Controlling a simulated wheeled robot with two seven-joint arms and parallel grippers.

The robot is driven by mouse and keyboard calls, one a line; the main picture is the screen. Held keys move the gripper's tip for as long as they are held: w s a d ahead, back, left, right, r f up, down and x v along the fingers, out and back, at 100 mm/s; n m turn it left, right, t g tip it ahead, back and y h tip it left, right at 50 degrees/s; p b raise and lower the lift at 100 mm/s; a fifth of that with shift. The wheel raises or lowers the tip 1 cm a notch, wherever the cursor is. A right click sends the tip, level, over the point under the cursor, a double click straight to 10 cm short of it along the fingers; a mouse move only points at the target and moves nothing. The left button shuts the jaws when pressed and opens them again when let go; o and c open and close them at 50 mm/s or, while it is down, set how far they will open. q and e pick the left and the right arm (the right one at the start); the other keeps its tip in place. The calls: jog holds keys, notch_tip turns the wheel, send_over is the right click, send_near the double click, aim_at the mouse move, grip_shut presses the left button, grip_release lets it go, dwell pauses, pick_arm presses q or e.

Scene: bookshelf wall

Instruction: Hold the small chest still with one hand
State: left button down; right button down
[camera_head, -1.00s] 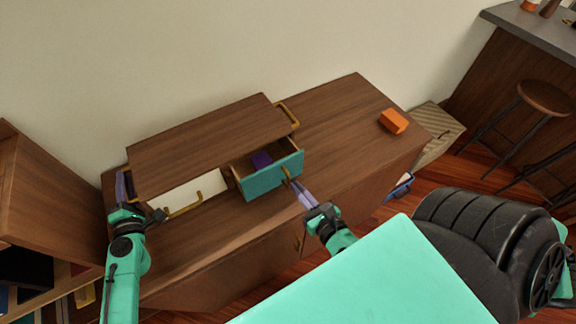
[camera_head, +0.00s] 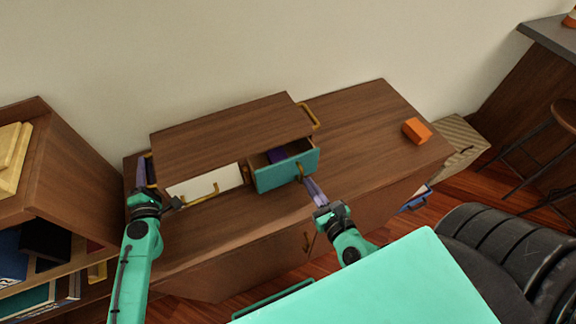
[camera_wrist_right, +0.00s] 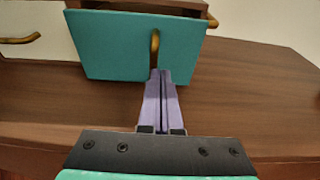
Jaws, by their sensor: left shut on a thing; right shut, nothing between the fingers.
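The small chest (camera_head: 225,140) is brown wood and stands on a long brown cabinet. Its front has a white drawer (camera_head: 190,187) at left, shut, and a teal drawer (camera_head: 285,176) at right, partly out. A purple thing (camera_head: 277,155) lies inside. My left gripper (camera_head: 145,172) is shut at the chest's left end; the part it grips, likely the side handle, is mostly hidden. My right gripper (camera_head: 312,187) is shut and empty. In the right wrist view, its fingertips (camera_wrist_right: 160,74) are at the lower end of the teal drawer's brass handle (camera_wrist_right: 154,48); contact is unclear.
The cabinet top (camera_head: 370,125) is clear right of the chest, apart from an orange box (camera_head: 416,131). A bookshelf (camera_head: 60,190) stands close at left. A woven box (camera_head: 460,140) and a stool (camera_head: 566,115) are at right.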

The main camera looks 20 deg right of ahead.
aim_at(303, 172)
pick_arm(q)
jog(key=shift+s+d+f, duration=0.15)
jog(key=shift+s+f, duration=0.05)
jog(key=shift+f, duration=0.3)
pick_arm(e)
jog(key=shift+r+x, duration=0.2)
jog(key=shift+x, duration=0.65)
jog(key=shift+r+x, duration=0.15)
jog(key=shift+x, duration=0.7)
jog(key=shift+r+x, duration=0.2)
jog(key=shift+x, duration=0.65)
pick_arm(q)
jog(key=shift+s, duration=0.1)
pick_arm(e)
jog(key=shift+x, duration=0.85)
jog(key=shift+f+v, duration=0.2)
jog(key=shift+v, duration=1.1)
jog(key=shift+f+v, duration=0.15)
jog(key=shift+v, duration=1.1)
jog(key=shift+s, duration=0.5)
jog(key=v, duration=1.1)
jog(key=shift+s+r, duration=0.2)
jog(key=shift+s, duration=0.05)
pick_arm(q)
jog(key=shift+r, duration=0.2)
pick_arm(e)
jog(key=shift+a+r, duration=0.1)
jog(key=shift+r, duration=0.1)
